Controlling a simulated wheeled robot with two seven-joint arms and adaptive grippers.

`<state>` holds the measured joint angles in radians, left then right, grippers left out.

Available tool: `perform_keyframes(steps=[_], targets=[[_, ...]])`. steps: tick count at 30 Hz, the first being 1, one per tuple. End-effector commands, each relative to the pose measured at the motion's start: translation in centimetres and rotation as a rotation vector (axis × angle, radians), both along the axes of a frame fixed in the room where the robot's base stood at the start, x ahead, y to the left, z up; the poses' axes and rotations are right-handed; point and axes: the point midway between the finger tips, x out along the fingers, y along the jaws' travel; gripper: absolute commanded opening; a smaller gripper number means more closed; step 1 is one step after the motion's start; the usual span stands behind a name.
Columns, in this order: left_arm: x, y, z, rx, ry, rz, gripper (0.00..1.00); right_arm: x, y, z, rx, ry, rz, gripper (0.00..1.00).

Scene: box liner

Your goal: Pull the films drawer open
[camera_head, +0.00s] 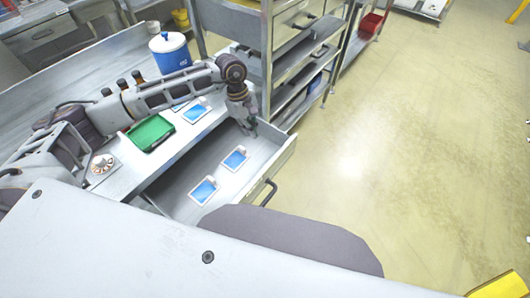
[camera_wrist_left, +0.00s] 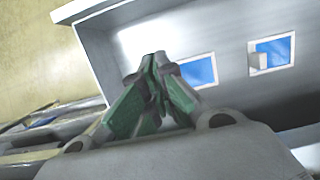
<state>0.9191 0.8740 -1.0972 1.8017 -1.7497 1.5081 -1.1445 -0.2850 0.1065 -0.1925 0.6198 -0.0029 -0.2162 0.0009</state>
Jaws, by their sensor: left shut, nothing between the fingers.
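The films drawer (camera_head: 277,158) stands open below the worktop, with a dark bar handle (camera_head: 268,194) on its front. Two white-framed blue films (camera_head: 235,158) (camera_head: 203,191) lie on its floor; two also show in the left wrist view (camera_wrist_left: 198,71) (camera_wrist_left: 272,52). My left gripper (camera_head: 251,128) is over the far end of the drawer, away from the handle. In the left wrist view its green-padded fingertips (camera_wrist_left: 155,62) meet with nothing between them, in front of the drawer's inside. I cannot tell whether they touch the drawer. My right gripper is not in view.
On the worktop (camera_head: 128,176) are a green tray (camera_head: 151,132), another film (camera_head: 196,110), a small round device (camera_head: 102,163) and a blue-and-white canister (camera_head: 170,52). A metal shelf rack (camera_head: 290,90) stands beyond the drawer.

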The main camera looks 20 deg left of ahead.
Motion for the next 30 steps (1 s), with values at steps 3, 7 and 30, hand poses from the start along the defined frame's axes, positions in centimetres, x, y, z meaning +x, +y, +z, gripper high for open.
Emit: perform_keyframes(steps=[3, 7, 30], targets=[[0.0, 0.0, 0.1, 0.000, 0.000, 0.000, 0.00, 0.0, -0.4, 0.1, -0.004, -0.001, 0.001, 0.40], [0.0, 0.0, 0.1, 0.000, 0.000, 0.000, 0.00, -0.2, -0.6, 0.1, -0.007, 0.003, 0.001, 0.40], [-0.7, -1.5, -6.2, -0.001, 0.004, 0.000, 0.00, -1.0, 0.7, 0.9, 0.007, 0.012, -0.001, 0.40]])
